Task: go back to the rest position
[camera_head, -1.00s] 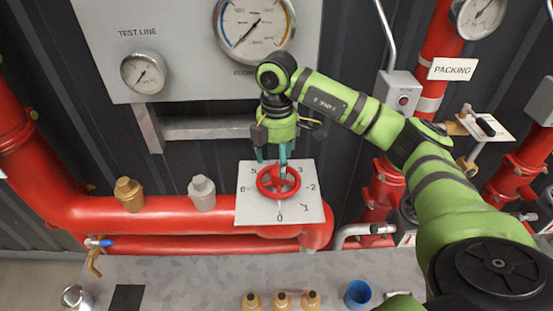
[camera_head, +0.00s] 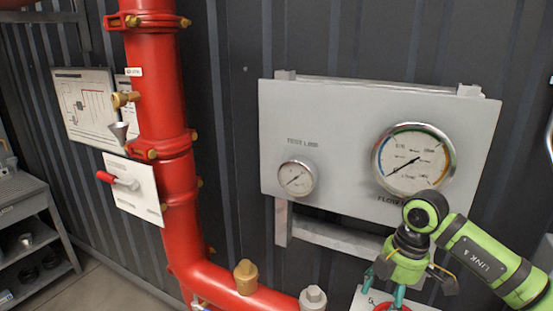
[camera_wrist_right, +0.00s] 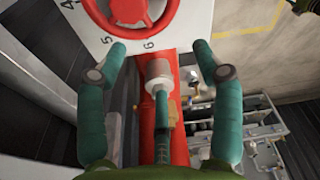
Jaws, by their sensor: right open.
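My right gripper (camera_head: 385,287) is at the lower right of the head view, with its arm coming in from the right. The red handwheel (camera_head: 392,307) barely shows at the bottom edge of the head view, just below the fingers. In the wrist view the handwheel (camera_wrist_right: 160,26) lies beyond the fingertips, cut by the top edge, on a white numbered plate (camera_wrist_right: 190,18). My left gripper is not in view.
A grey panel (camera_head: 345,130) with a small gauge (camera_head: 296,178) and a large gauge (camera_head: 413,160) stands behind the arm. A red pipe (camera_head: 160,100) rises left of it, beside a red-handled lever (camera_head: 107,177). A shelf rack (camera_head: 50,215) is at far left.

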